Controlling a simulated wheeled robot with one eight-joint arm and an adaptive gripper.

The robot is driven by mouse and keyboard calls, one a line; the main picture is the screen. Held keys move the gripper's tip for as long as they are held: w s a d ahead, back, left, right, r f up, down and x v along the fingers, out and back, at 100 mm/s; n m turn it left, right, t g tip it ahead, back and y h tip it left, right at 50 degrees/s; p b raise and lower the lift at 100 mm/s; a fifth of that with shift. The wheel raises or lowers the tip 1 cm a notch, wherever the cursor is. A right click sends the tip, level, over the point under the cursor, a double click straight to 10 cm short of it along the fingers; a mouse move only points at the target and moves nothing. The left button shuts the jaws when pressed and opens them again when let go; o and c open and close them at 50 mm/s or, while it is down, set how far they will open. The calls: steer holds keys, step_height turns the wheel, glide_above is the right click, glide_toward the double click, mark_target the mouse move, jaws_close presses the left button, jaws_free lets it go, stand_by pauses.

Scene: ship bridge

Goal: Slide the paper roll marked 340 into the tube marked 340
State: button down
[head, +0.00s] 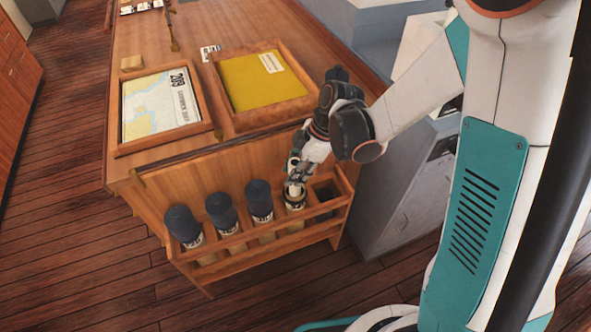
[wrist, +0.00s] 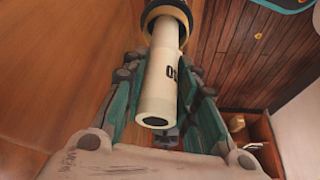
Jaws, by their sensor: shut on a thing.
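The cream paper roll (wrist: 158,85) is between the fingers of my gripper (wrist: 167,72), which is shut on it. Part of its black marking shows, ending in a 0; the rest is hidden. The roll's far end is inside the dark-rimmed mouth of an uncapped tube (wrist: 166,10); how deep it sits I cannot tell. In the head view my gripper (head: 297,172) is right above this open tube (head: 295,203), the fourth from the left in the wooden rack. The tube's number is not readable.
Three tubes with dark caps, the left one (head: 183,222), the second (head: 221,210) and the third (head: 259,198), stand left in the rack (head: 250,243). The rack's right slot looks dark and empty. A framed chart (head: 160,105) and a yellow folder (head: 255,82) lie on the desk above.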

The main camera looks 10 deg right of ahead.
steer(key=shift+f+b, duration=1.25)
steer(key=shift+f, duration=0.6)
steer(key=shift+f+b, duration=0.3)
steer(key=shift+b, duration=0.15)
steer(key=c, duration=1.2)
jaws_free()
steer(key=o, duration=0.6)
